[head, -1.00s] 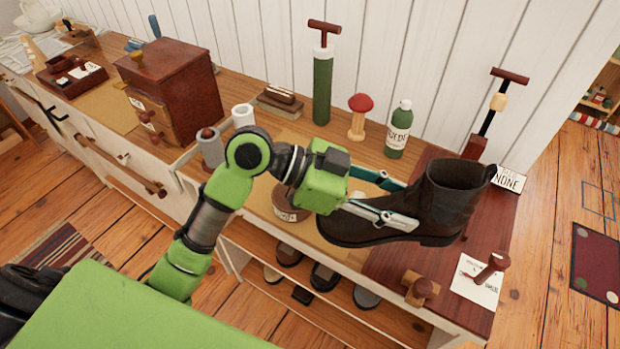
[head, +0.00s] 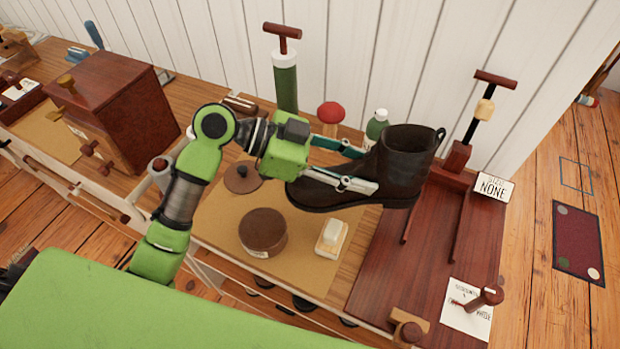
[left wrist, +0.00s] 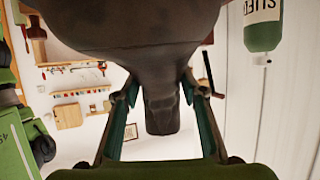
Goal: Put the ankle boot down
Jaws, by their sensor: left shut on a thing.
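The dark brown ankle boot (head: 398,165) is upright with its toe to the left and its shaft to the right. My left gripper (head: 362,168) is shut on it, one finger on each side. The boot seems held above the counter, over the left part of the dark red board (head: 428,255). In the left wrist view the boot (left wrist: 150,50) fills the top middle between the two fingers (left wrist: 158,110). The boot hides part of the green bottle behind it. My right gripper is not in view.
A tan mat (head: 215,215) holds a round brown tin (head: 263,231) and a white-topped block (head: 331,238). A tall pump-like tool (head: 480,125), two rails and a "NONE" card (head: 494,187) stand at the board's back. The board's middle is clear. A wooden cabinet (head: 120,110) is left.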

